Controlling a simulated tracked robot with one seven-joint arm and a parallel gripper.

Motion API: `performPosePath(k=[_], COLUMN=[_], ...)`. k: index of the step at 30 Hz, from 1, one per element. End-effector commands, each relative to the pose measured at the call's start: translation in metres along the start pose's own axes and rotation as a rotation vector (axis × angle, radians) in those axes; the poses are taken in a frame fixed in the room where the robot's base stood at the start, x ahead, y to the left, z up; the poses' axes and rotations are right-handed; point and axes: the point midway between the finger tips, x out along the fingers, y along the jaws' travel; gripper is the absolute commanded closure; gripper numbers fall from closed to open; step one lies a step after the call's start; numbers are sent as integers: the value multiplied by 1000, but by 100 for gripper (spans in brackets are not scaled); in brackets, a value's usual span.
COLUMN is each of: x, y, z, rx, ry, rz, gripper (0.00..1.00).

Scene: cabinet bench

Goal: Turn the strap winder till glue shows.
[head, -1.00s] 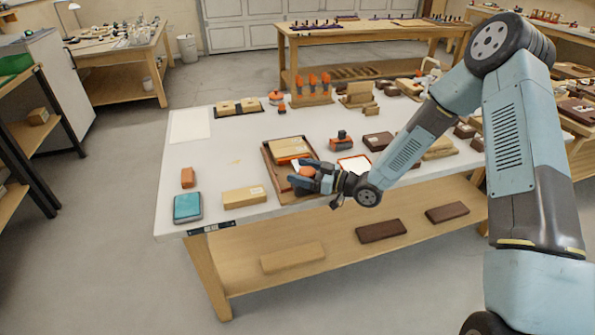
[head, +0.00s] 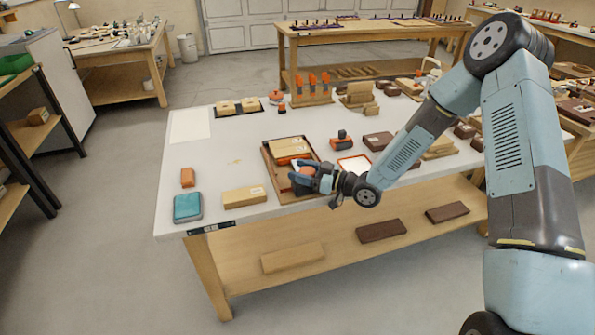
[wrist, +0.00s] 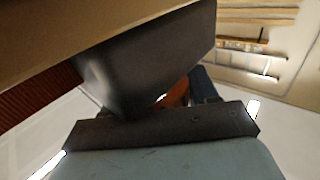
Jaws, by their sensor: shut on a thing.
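A brown tray (head: 267,160) on the white bench holds a light wood block assembly (head: 290,147) with an orange band (head: 291,159) along its near side. In the wrist view, a small piece of the orange knob (wrist: 178,93) shows behind a dark block-shaped part. I cannot make out any glue at the joint.
A wood block (head: 244,197), a teal box (head: 188,207) and a small orange block (head: 187,177) lie left of the tray. An orange-rimmed tray (head: 355,165) and dark blocks (head: 378,141) lie to the right. The bench's left middle is mostly clear.

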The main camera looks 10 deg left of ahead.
Motion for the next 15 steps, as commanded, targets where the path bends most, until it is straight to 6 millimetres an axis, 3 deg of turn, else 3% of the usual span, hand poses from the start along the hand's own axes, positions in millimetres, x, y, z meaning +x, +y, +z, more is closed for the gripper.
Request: performPosePath(k=[15], x=[0], y=[1], z=[0], rx=[6], ry=[1], rz=[263], gripper=[72])
